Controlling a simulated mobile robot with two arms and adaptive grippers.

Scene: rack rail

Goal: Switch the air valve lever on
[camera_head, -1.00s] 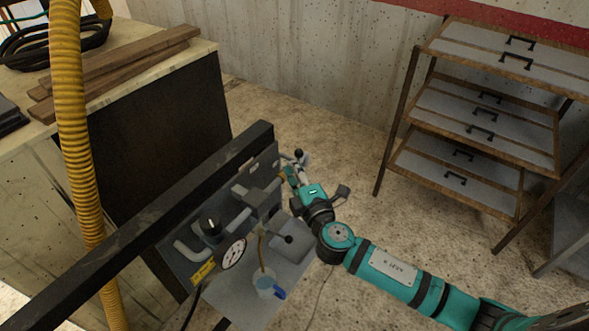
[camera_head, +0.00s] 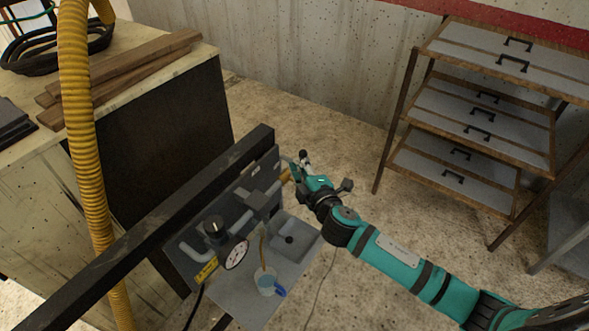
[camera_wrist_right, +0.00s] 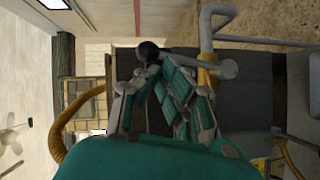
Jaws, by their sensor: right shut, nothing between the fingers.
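The grey valve panel (camera_head: 184,270) carries pipes, a dial gauge and a yellow label. A black ball knob (camera_head: 305,155), which looks like the lever's end, shows just beyond my right gripper (camera_head: 292,165) at the panel's far end. In the right wrist view the black ball (camera_wrist_right: 148,52) is at the tips of my right gripper (camera_wrist_right: 150,72), whose fingers are shut with nothing held. I cannot tell whether they touch it. A yellow piece (camera_wrist_right: 208,75) on the grey pipe is right of the fingers. My left gripper is out of view.
A black beam (camera_head: 150,220) runs above the panel. A cup (camera_head: 266,283) stands on the grey shelf by the basin (camera_head: 290,238). A yellow hose (camera_head: 85,160) hangs at left, and a drawer rack (camera_head: 480,110) stands at right. The floor between is clear.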

